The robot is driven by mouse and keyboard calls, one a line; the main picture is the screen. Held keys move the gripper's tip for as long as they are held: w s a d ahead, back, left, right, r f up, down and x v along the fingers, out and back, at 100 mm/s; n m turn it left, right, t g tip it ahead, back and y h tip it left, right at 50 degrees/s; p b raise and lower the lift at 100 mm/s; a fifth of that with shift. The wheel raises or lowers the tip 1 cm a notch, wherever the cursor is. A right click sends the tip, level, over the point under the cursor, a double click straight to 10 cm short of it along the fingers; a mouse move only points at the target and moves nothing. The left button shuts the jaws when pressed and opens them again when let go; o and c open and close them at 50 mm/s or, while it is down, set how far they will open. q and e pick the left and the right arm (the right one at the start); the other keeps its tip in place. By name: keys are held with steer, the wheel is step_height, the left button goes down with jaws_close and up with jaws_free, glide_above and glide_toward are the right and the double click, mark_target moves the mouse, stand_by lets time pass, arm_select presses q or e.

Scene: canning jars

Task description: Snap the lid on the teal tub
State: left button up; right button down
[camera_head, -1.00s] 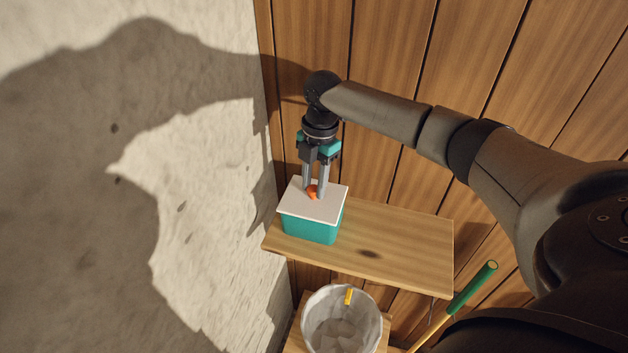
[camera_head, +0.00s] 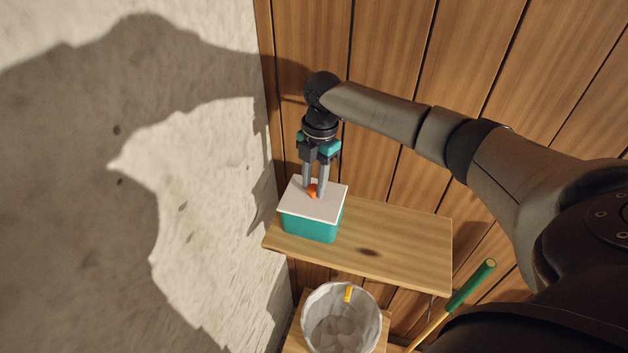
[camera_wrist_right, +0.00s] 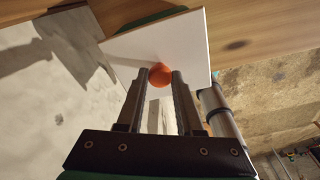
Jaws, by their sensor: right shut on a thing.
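The teal tub (camera_head: 310,229) stands on a wooden shelf near its left end. A white lid (camera_head: 328,208) with an orange knob (camera_head: 313,191) lies over the top of the tub; I cannot tell whether its edge is snapped down. My right gripper (camera_head: 314,190) points down from above and is shut on the orange knob. In the right wrist view the orange knob (camera_wrist_right: 160,75) sits between the two fingertips, with the white lid (camera_wrist_right: 190,45) behind it. A teal strip of the tub (camera_wrist_right: 150,19) shows past the lid's edge. My left gripper is not in view.
The wooden shelf (camera_head: 400,245) is bare to the right of the tub. Below it stands a whitish bin (camera_head: 340,320) with a yellow clip (camera_head: 348,294). A green-handled tool (camera_head: 470,286) leans at the lower right. A rough pale wall is close on the left.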

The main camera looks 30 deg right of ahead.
jaws_free()
stand_by(0.8)
steer(key=shift+r+p, duration=0.75)
steer(key=shift+r, duration=2.75)
